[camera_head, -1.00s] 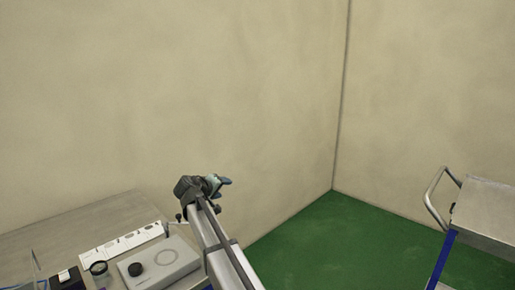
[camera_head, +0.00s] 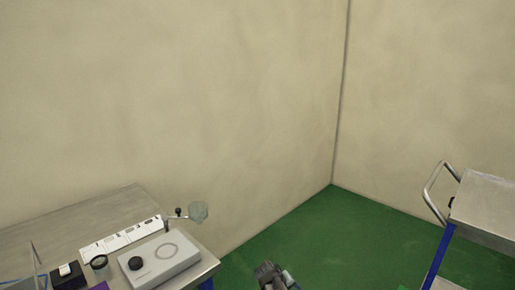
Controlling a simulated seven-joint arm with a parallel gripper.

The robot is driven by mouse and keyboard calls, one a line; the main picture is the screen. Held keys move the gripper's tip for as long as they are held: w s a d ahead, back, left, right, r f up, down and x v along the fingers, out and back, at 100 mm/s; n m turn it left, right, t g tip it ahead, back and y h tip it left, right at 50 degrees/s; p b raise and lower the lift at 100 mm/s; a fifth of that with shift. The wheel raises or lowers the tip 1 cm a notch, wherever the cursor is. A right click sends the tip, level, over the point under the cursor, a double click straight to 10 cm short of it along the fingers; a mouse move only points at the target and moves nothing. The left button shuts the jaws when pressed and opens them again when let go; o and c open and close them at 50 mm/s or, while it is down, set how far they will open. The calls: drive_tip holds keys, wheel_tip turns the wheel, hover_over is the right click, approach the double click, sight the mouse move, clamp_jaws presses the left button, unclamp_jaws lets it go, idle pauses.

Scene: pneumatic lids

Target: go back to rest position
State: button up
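My gripper (camera_head: 286,279) shows only as a small dark and pale-blue piece at the bottom edge of the head view, over the green floor. Its fingers are too small and cut off to tell whether they are open or shut. It is apart from the metal table (camera_head: 75,215) and from everything on it. The rest of my arm is out of view.
On the table stand a grey box (camera_head: 165,264) with a black knob (camera_head: 136,263), a white strip (camera_head: 120,238), a dark ring-shaped part (camera_head: 99,262) and a black box (camera_head: 66,278). A cart (camera_head: 490,205) stands right.

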drive_tip(key=s+d+f+m+g+y, duration=0.1)
drive_tip(key=s+d+f+g, duration=0.2)
drive_tip(key=s+f, duration=0.65)
drive_tip(key=s+d+f+m+g+y, duration=0.1)
drive_tip(key=s+d+f+g, duration=0.1)
drive_tip(key=s+f, duration=0.8)
drive_tip(key=s+f+m+g+y, duration=0.1)
drive_tip(key=s+g+y, duration=0.3)
drive_tip(key=s, duration=2.4)
drive_tip(key=shift+a+f+m+g, duration=0.3)
drive_tip(key=shift+f+m+g, duration=0.15)
drive_tip(key=shift+m, duration=0.35)
